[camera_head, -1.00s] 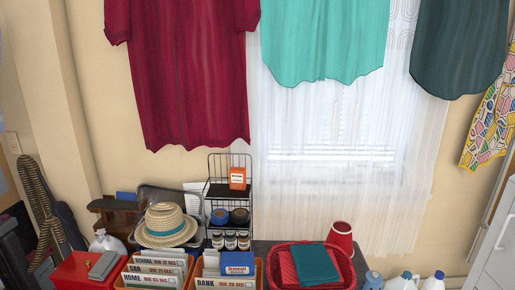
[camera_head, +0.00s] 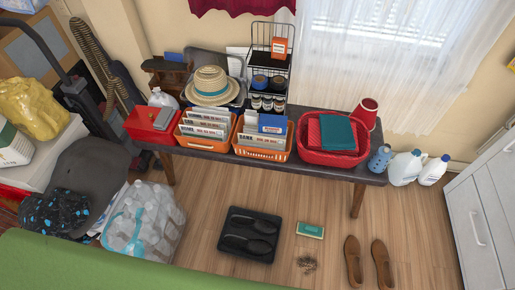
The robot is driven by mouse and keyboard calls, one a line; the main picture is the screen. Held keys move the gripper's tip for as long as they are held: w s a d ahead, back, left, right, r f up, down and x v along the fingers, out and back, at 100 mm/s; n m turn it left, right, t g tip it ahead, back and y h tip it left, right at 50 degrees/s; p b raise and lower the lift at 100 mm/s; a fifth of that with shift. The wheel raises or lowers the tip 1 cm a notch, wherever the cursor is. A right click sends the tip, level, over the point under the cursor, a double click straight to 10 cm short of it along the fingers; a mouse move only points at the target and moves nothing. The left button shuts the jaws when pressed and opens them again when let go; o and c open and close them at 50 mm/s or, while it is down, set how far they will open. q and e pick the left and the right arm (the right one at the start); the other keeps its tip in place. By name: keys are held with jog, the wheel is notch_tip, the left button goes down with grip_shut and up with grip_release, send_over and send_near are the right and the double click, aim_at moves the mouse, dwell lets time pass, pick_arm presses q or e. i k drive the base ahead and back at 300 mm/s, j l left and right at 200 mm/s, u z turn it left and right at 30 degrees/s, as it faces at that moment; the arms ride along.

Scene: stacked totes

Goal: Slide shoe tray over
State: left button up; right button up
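The shoe tray (camera_head: 228,241) is a black, low, square tray on the wooden floor in front of the dark table. Two dark shoes (camera_head: 249,245), or shoe-shaped things, lie in it. A pair of brown shoes (camera_head: 366,262) stands on the floor to its right, outside the tray. A small green and white item (camera_head: 310,230) lies between the tray and the brown shoes, with a patch of dark debris (camera_head: 307,264) below it. Neither of my grippers shows in the head view.
The dark table (camera_head: 340,173) holds orange baskets (camera_head: 205,142), a red basket (camera_head: 333,150) and a straw hat (camera_head: 212,86). Wrapped bottles (camera_head: 145,225) stand left of the tray. White jugs (camera_head: 407,168) and a white cabinet (camera_head: 482,215) are right. Floor around the tray is mostly clear.

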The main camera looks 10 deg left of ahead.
aim_at(269, 259)
jog(key=k+j, duration=0.65)
jog(key=k, duration=0.2)
jog(key=z, duration=0.05)
